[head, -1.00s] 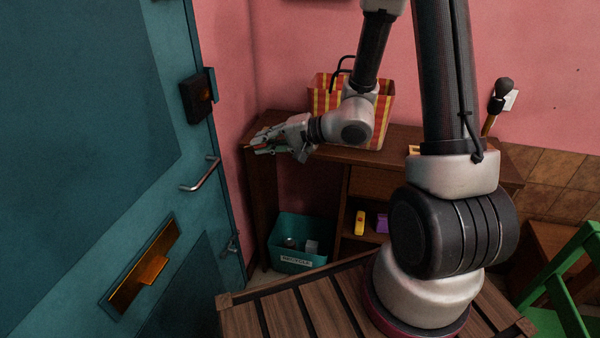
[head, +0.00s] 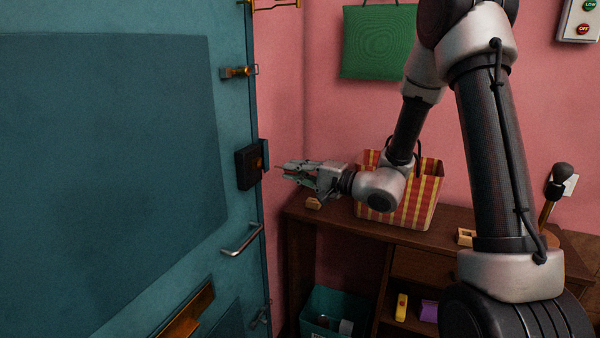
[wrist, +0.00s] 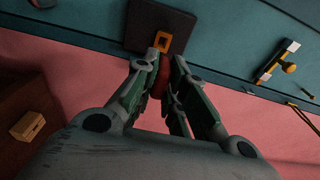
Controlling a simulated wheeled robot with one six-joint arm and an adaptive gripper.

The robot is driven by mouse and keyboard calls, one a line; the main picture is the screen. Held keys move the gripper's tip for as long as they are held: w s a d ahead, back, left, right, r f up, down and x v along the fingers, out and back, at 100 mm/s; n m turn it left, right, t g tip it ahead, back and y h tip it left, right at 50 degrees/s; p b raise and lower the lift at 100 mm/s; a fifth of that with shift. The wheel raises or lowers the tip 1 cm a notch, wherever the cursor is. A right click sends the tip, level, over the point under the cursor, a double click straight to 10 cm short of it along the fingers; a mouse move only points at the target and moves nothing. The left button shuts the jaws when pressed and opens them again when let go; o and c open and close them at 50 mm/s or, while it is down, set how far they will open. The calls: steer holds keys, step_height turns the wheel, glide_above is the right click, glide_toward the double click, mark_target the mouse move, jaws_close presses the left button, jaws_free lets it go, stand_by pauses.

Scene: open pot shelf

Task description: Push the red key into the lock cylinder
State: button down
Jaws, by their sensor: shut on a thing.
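The lock is a dark block (head: 247,168) on the edge of the teal door, with a small orange cylinder face. In the wrist view the orange lock cylinder (wrist: 163,38) lies just beyond my fingertips. My gripper (head: 284,168) is level with the lock, a short way to its right in the head view. In the wrist view my gripper (wrist: 166,62) is shut on the red key (wrist: 158,86), and only a little red shows between the fingers. The key's tip is hidden, so I cannot tell whether it touches the cylinder.
The door handle (head: 242,239) is below the lock and a brass bolt (head: 238,72) above it. A teal bin (head: 320,302) is low down.

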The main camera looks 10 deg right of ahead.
steer(key=shift+x, duration=1.9)
steer(key=shift+s+a+x, duration=0.15)
steer(key=shift+s+x, duration=0.05)
steer(key=shift+x, duration=0.8)
steer(key=shift+s+a+x, duration=0.15)
steer(key=shift+x, duration=0.85)
stand_by(2.4)
steer(key=c, duration=1.4)
jaws_free()
steer(key=o, duration=0.4)
steer(key=shift+s+d, duration=0.1)
steer(key=shift+d, duration=0.05)
